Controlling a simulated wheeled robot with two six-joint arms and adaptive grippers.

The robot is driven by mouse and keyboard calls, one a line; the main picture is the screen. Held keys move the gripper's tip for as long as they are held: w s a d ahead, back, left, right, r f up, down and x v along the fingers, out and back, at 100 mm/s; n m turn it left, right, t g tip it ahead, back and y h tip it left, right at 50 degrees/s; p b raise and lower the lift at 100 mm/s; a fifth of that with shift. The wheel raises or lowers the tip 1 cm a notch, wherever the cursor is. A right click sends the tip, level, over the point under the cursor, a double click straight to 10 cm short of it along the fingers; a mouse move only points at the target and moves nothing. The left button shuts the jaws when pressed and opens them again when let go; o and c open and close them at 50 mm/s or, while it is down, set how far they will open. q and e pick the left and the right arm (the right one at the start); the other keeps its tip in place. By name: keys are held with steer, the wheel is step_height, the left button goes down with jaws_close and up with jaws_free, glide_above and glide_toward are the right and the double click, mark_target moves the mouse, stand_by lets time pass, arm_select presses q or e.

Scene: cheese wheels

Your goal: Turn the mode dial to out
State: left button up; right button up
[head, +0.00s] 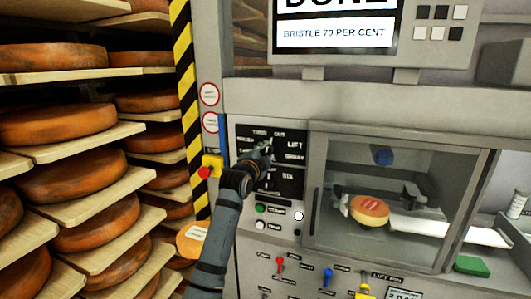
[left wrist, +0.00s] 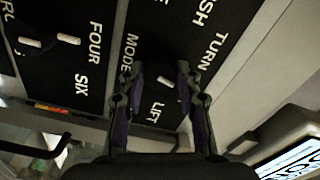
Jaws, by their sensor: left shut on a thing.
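The mode dial (left wrist: 168,62) is a dark knob with a white mark on a black panel. The words MODE, LIFT and TURN show around it in the left wrist view. Its white mark is on the side towards LIFT, but its exact setting is hard to tell. My left gripper (left wrist: 158,78) is shut on the dial, one finger on each side. In the head view my left gripper (head: 264,150) reaches the upper part of the black panel (head: 243,131) and hides the dial there. My right gripper is not in view.
A red stop button (head: 205,172) is left of my left wrist. A glazed chamber (head: 340,235) with a cheese wheel (head: 369,211) is on the right. A screen (head: 335,34) reads DONE. Shelves (head: 85,75) of cheese wheels fill the left. Small coloured levers (head: 281,264) are below.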

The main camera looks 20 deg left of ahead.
arm_select(q)
steer(key=shift+m, duration=0.9)
steer(key=o, duration=1.1)
steer(key=shift+o, duration=0.2)
steer(key=s, duration=1.2)
steer(key=shift+a, duration=0.2)
